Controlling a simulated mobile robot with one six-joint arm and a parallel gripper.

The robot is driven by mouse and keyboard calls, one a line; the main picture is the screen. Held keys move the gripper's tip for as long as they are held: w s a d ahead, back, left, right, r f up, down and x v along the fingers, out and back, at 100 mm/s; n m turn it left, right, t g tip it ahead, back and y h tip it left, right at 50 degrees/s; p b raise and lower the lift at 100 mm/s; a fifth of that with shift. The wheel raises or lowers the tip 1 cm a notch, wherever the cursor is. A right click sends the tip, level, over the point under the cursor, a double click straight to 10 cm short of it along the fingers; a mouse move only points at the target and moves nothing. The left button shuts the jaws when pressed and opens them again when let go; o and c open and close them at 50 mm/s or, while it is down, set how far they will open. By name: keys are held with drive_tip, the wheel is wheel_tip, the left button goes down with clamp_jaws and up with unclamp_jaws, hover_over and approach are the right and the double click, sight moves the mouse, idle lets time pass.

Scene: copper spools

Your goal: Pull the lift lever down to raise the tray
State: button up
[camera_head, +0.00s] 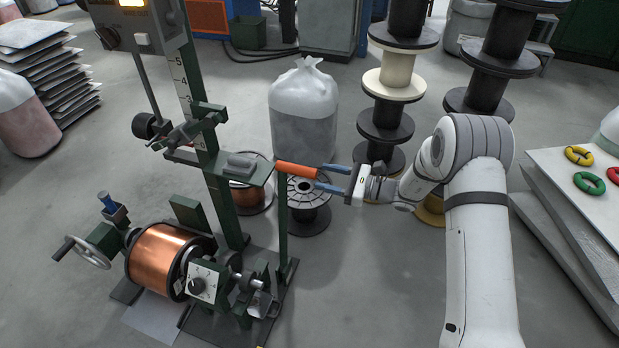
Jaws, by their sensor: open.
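The lift lever appears to be the bar with the orange grip (296,169), on the right side of the dark green winding machine. It is roughly level, tilting slightly down to the right. My gripper (319,177) reaches in from the right with its blue fingers open. The fingertips are at the right end of the orange grip, seemingly on either side of it; contact cannot be told. A small green plate (243,169) with a grey block is left of the grip. Which part is the tray is not clear.
A copper-wound spool (165,258) and a handwheel (92,252) are low on the machine. A white bag (303,105) and an empty dark spool (308,205) stand behind the grip. Stacked spools (397,70) rise behind my arm.

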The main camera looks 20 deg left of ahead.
sight(308, 173)
drive_tip(key=a, duration=0.2)
drive_tip(key=a+b, duration=0.1)
drive_tip(key=a, duration=0.3)
drive_tip(key=shift+s+a, duration=0.1)
drive_tip(key=shift+s, duration=0.3)
clamp_jaws()
